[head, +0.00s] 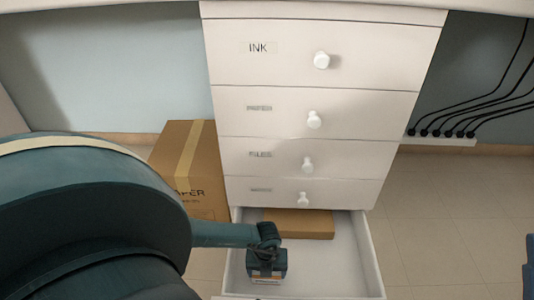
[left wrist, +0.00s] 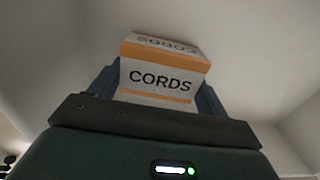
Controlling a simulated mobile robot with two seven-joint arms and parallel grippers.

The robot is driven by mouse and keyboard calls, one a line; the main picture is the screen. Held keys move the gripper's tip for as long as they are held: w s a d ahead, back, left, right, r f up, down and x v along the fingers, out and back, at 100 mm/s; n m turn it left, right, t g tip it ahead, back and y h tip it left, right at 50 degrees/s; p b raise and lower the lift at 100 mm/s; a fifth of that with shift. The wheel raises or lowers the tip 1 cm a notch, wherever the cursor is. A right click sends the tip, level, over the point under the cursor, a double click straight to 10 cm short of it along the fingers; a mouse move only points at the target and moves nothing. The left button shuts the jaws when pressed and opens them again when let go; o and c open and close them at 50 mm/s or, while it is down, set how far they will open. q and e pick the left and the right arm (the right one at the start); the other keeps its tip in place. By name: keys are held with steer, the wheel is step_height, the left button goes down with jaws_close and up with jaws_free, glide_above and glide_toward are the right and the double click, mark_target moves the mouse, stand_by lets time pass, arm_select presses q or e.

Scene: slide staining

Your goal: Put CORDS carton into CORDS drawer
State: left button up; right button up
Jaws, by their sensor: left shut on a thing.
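The CORDS carton, white with orange bands, shows its printed name in the left wrist view (left wrist: 158,82). In the head view only a small part of the carton (head: 265,281) shows below my gripper. My left gripper (head: 267,266) is shut on the carton, with a finger on each side of it. It holds the carton over or inside the open bottom drawer (head: 345,265), near its left front. Whether the carton touches the drawer floor cannot be told. The open drawer's label is out of view. My right gripper is not in view.
A flat brown box (head: 300,223) lies at the back of the open drawer. Closed drawers above include one labelled INK (head: 285,48); the smaller labels are hard to read. A large cardboard box (head: 195,165) stands left of the cabinet. The drawer's right side is clear.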

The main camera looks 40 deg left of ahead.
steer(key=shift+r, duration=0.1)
arm_select(q)
steer(key=shift+f, duration=0.1)
steer(key=o, duration=1)
steer(key=shift+r+p, duration=0.4)
steer(key=shift+r, duration=0.1)
step_height(320, 180, up, 11)
steer(key=p, duration=0.6)
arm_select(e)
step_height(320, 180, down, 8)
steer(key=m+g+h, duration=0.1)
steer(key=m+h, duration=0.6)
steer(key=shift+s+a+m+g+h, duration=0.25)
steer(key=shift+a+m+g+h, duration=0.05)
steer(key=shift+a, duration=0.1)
